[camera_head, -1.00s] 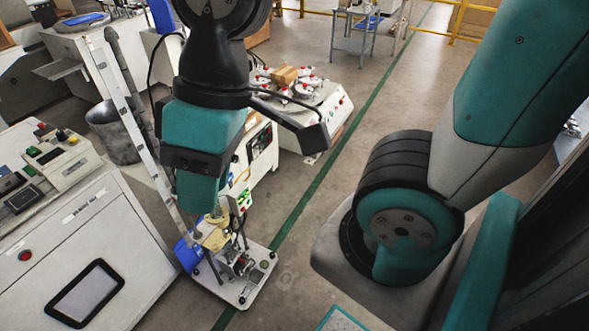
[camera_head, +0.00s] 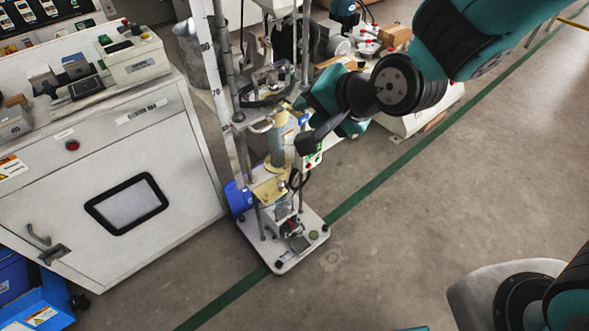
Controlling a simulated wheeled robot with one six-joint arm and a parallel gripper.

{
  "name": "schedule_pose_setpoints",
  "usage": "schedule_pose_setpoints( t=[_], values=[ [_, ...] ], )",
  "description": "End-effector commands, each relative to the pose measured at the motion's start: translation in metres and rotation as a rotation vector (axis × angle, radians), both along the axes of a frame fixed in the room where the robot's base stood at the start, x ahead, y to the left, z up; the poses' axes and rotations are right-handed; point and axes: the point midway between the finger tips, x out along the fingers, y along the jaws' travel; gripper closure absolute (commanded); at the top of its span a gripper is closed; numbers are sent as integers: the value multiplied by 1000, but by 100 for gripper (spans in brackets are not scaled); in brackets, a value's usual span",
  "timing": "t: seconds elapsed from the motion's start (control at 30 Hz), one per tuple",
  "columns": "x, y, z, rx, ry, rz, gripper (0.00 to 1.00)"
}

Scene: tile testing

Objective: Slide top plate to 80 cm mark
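The drop-test stand has a white base plate (camera_head: 290,262) on the floor, upright metal rods (camera_head: 304,45) and a tall pale graduated rule (camera_head: 222,95) on its left. The rule's marks are too small to read. A horizontal metal plate-like piece (camera_head: 268,88) crosses the rods at mid-height; I cannot tell whether this is the top plate. A yellowish cylinder (camera_head: 276,150) and a lower plate (camera_head: 268,190) sit below it. My gripper (camera_head: 312,112) is at the stand's right side, beside the rods. Its fingertips are hidden or unclear, so contact and opening cannot be told.
A white machine cabinet (camera_head: 110,190) with a control panel stands close on the left. A blue container (camera_head: 238,197) is beside the stand's base. Another bench with boxes (camera_head: 392,36) is behind my arm. The floor (camera_head: 400,215) to the right is clear.

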Motion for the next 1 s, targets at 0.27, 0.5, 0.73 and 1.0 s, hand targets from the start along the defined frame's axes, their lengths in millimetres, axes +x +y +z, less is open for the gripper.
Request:
schedule_pose_setpoints(
  t=[0.27, 0.5, 0.73, 1.0],
  values=[
    [36, 24, -107, 359, -74, -254, 68],
    [52, 36, -117, 435, -92, -280, 68],
    [89, 61, -134, 434, -90, -280, 68],
    [120, 81, -147, 433, -91, -281, 68]
  ],
)
